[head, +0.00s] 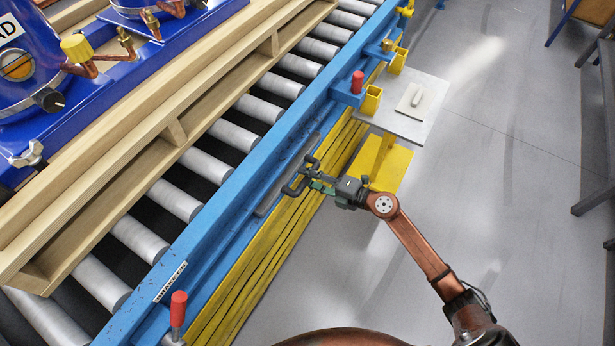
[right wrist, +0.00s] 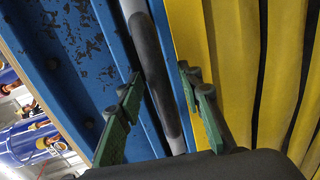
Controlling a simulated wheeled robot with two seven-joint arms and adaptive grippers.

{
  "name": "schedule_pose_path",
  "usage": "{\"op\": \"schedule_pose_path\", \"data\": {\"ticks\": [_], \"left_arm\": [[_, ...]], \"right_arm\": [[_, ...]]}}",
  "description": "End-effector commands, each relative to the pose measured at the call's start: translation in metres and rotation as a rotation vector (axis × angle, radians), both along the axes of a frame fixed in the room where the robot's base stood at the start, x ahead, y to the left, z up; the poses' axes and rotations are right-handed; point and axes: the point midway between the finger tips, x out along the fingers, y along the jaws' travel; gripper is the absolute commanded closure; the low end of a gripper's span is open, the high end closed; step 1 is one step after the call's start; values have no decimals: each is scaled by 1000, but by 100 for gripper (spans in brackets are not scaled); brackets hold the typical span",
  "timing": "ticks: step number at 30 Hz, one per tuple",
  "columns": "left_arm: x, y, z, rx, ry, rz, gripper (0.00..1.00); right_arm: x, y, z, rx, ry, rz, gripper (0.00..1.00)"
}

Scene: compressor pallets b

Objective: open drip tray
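A long grey bar handle (head: 268,202) runs along the side of the blue conveyor frame (head: 215,215); I take it as the drip tray's handle, while the tray itself cannot be made out. In the right wrist view the bar (right wrist: 150,62) has a dark middle section. My right gripper (head: 301,175) is at the bar with its fingers apart. In the right wrist view the green fingers of the gripper (right wrist: 160,80) stand on either side of the bar, and a gap shows between them and it. My left gripper is not in view.
Yellow folded bellows (head: 290,225) run below the blue frame. Red-knobbed levers (head: 357,83) stick up along the frame. A grey plate (head: 425,110) on a yellow stand juts out beyond my gripper. A wooden pallet (head: 150,125) lies on the rollers.

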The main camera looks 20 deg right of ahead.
Motion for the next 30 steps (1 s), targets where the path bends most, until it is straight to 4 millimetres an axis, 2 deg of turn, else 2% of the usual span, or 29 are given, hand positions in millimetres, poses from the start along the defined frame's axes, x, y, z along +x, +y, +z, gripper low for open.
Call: {"op": "schedule_pose_path", "data": {"ticks": [7, 21, 30], "left_arm": [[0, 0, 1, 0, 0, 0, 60], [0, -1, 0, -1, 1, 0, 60], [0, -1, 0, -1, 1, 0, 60]], "right_arm": [[1, 0, 0, 0, 0, 0, 67], [0, 0, 0, 0, 0, -1, 100], [0, 0, 0, -1, 1, -1, 100]]}}
